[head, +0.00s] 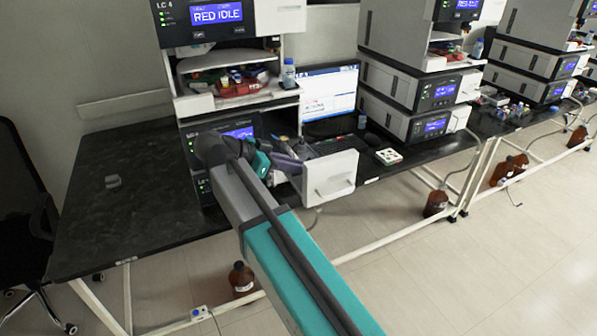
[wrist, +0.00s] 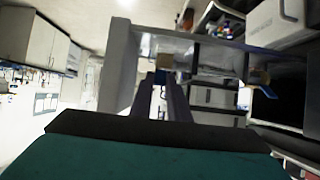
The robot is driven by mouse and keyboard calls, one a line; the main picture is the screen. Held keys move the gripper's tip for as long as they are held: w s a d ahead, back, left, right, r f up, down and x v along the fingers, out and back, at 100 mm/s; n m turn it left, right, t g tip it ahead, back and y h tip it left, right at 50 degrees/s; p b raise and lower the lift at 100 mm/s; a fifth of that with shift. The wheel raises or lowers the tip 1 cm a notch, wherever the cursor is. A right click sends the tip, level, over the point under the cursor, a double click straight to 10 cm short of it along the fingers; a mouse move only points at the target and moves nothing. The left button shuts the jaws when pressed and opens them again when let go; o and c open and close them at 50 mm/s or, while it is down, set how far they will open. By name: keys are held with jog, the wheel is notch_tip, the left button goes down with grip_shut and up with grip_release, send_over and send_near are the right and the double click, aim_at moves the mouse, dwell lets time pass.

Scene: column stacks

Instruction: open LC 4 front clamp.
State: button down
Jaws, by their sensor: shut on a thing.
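The LC 4 stack (head: 182,70) stands at the left of the bench, its upper display reading RED IDLE. Its white drawer (head: 330,177) is pulled out at the front; its white front panel shows at the left in the wrist view (wrist: 118,75). My gripper (head: 297,165) is at the open drawer. In the wrist view my gripper (wrist: 167,88) reaches in just behind the front panel and is shut on the front clamp, a small tan piece (wrist: 164,62) between the fingertips. A second tan piece with a blue lever (wrist: 262,78) sits farther back. The front clamp's lever is mostly hidden.
A monitor (head: 328,92) and keyboard stand right of the stack. More instrument stacks (head: 408,95) are farther right. Brown bottles (head: 242,280) stand on the floor below the bench. The bench's left part (head: 110,205) is mostly clear. A black chair (head: 20,215) is at the left edge.

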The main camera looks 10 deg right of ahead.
jog(key=shift+a+f+h+b, duration=0.2)
jog(key=shift+f+h+b, duration=0.15)
jog(key=shift+h+b, duration=0.4)
jog(key=shift+s, duration=0.1)
jog(key=c, duration=1.7)
grip_release()
jog(key=b+v, duration=0.3)
jog(key=v, duration=1)
jog(key=shift+s+a+r, duration=0.15)
jog(key=shift+s+a, duration=0.1)
jog(key=shift+a, duration=0.05)
